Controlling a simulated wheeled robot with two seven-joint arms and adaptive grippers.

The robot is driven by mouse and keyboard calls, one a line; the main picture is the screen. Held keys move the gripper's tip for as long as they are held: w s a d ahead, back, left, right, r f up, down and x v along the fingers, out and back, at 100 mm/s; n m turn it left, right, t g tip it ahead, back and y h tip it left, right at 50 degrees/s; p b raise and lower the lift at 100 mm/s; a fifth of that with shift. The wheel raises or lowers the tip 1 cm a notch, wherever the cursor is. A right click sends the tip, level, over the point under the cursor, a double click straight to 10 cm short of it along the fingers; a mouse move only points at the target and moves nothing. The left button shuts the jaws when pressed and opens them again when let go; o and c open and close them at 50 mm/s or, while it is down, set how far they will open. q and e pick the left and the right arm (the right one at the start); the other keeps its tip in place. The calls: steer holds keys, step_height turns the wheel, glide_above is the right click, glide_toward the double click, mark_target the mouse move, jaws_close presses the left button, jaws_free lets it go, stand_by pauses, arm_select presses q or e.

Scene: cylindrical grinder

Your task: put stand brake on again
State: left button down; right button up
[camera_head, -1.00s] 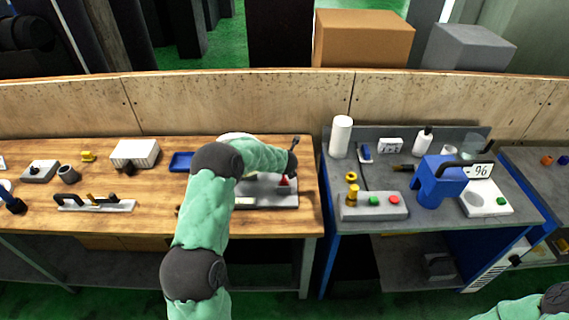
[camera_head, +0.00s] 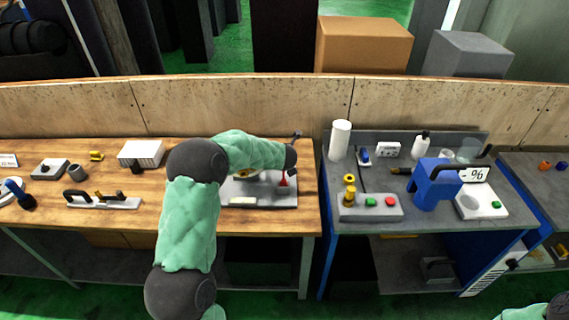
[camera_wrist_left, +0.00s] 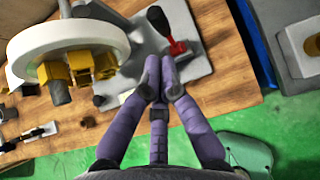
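The grey stand plate (camera_head: 262,199) is on the wooden bench, and the red brake lever (camera_head: 283,179) is at its right end. In the left wrist view the lever (camera_wrist_left: 177,46) tilts up and left to a black ball knob (camera_wrist_left: 157,20). A white wheel (camera_wrist_left: 66,48) with yellow blocks is left of it. My left gripper (camera_wrist_left: 161,62) has its purple fingertips together, with nothing visible between them, just below and left of the lever and apart from it. In the head view my forearm hides the gripper and most of the wheel. My right gripper is out of view.
Left on the wooden bench (camera_head: 140,222) are a white box (camera_head: 141,152), a handled bar (camera_head: 103,201) and small parts. A gap separates it from the grey bench (camera_head: 425,221), which carries a button box (camera_head: 370,207) and a blue device (camera_head: 433,184).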

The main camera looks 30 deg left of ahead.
arm_select(q)
steer(key=shift+s+r, duration=0.15)
steer(key=shift+r, duration=0.35)
steer(key=shift+d+r, duration=0.1)
steer(key=s+d+f+m+g+h+b, duration=0.1)
steer(key=s+d+f+m+b, duration=0.1)
steer(key=s+d+f+m, duration=0.5)
steer(key=s+d+f+m+h+b, duration=0.1)
steer(key=d+f+m+b, duration=0.2)
steer(key=f+m, duration=0.55)
steer(key=s+d+f+m+g+h+b, duration=0.15)
steer(key=s+d+f+m, duration=0.3)
steer(key=f, duration=0.75)
steer(key=s+d+f+m+g+h+b, duration=0.1)
steer(key=s+d+f+m+b, duration=0.1)
steer(key=s+d+f+m, duration=0.3)
steer(key=s+d+f+m+g+h+b, duration=0.2)
steer(key=s+d+f+m, duration=0.3)
steer(key=s+m, duration=0.3)
steer(key=s+d+f+m+g+h+b, duration=0.2)
steer(key=s+d+f+m, duration=0.3)
steer(key=s, duration=0.6)
steer(key=d+m, duration=0.1)
steer(key=d, duration=0.1)
steer(key=shift+s+d+m+b, duration=0.25)
steer(key=shift+d+m+b, duration=0.05)
steer(key=shift+m+b, duration=0.1)
